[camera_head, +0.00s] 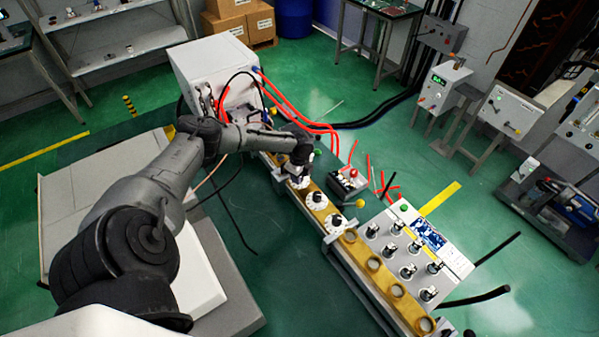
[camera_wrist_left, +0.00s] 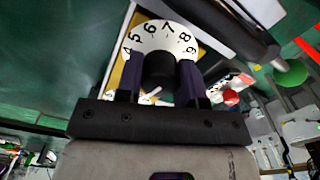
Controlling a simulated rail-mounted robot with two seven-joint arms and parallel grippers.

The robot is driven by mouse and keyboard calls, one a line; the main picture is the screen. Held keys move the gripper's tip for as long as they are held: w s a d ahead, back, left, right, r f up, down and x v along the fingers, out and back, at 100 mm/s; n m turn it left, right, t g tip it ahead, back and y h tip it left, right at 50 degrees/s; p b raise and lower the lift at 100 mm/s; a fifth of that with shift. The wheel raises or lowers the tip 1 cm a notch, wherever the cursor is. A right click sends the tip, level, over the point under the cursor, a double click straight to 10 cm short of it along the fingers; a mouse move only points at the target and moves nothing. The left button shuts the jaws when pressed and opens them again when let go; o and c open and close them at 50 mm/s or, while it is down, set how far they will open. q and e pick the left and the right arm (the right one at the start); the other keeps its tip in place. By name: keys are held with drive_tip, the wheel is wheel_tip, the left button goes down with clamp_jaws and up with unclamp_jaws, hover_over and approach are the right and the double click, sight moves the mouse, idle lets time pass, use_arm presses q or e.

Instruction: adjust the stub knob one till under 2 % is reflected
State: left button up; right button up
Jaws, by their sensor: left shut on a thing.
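My left gripper (camera_head: 298,175) reaches down over the brass-coloured waveguide (camera_head: 373,265), onto the stub knob nearest the white cabinet. In the left wrist view the two fingers (camera_wrist_left: 160,82) are shut on the black stub knob (camera_wrist_left: 160,65), one on each side. Its white dial (camera_wrist_left: 152,35) shows the numbers 4 to 9 around the knob; the rest is hidden by the knob and gripper. Two more white dials with black knobs, a middle one (camera_head: 316,199) and a far one (camera_head: 335,222), stand along the waveguide. A meter box (camera_head: 438,85) has a lit green display, too small to read.
A white cabinet (camera_head: 212,67) with red hoses (camera_head: 290,107) stands behind my arm. A small box with a red top (camera_head: 347,183) is close right of the gripper. A panel with several metal fittings (camera_head: 405,250) lies beside the waveguide.

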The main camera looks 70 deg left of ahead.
use_arm(q)
drive_tip(key=shift+n, duration=0.7)
use_arm(e)
drive_tip(key=shift+r, duration=0.5)
use_arm(q)
drive_tip(key=o, duration=0.9)
use_arm(e)
drive_tip(key=shift+a, duration=0.1)
use_arm(q)
drive_tip(key=shift+r, duration=0.1)
drive_tip(key=shift+r, duration=6.85)
